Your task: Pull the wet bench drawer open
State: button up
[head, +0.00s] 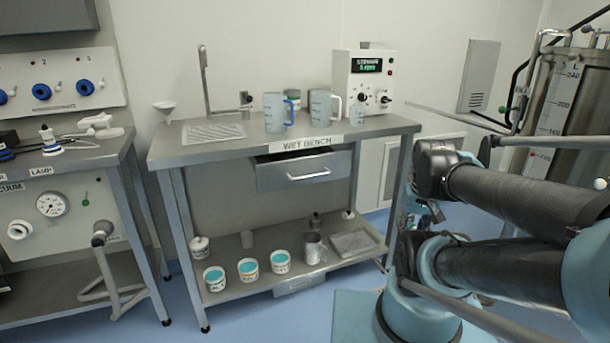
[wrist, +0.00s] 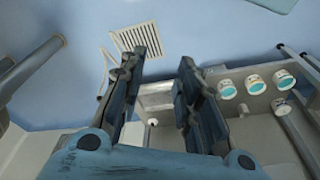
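The wet bench (head: 230,150) is a grey metal table with a "WET BENCH" label on its front edge. Its drawer (head: 275,178) hangs under the top, with a pale bar handle (head: 308,175) across its front. A dark gap shows above the drawer front; I cannot tell whether the drawer stands slightly out. My gripper (head: 428,212) is right of the bench, apart from the handle, and partly hidden by my arm in the head view. In the wrist view my gripper (wrist: 158,68) has its two fingers spread, with nothing held between them. I cannot make out the handle there.
Blue and clear jugs (head: 274,112) and a control box (head: 364,85) stand on the bench. Its lower shelf holds cups with teal contents (head: 249,270), also in the wrist view (wrist: 228,90), and a flat tray (head: 352,243). A vacuum bench (head: 85,155) stands left, a steel tank (head: 575,100) right.

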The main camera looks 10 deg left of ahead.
notch_tip(320, 180, up, 19)
jog(key=n+y, duration=0.1)
jog(key=n, duration=2.3)
send_over(314, 170)
jog(key=s+d, duration=0.2)
jog(key=s, duration=0.6)
jog(key=x, duration=1.6)
jog(key=shift+s+f, duration=0.15)
jog(key=shift+f, duration=0.2)
grip_shut()
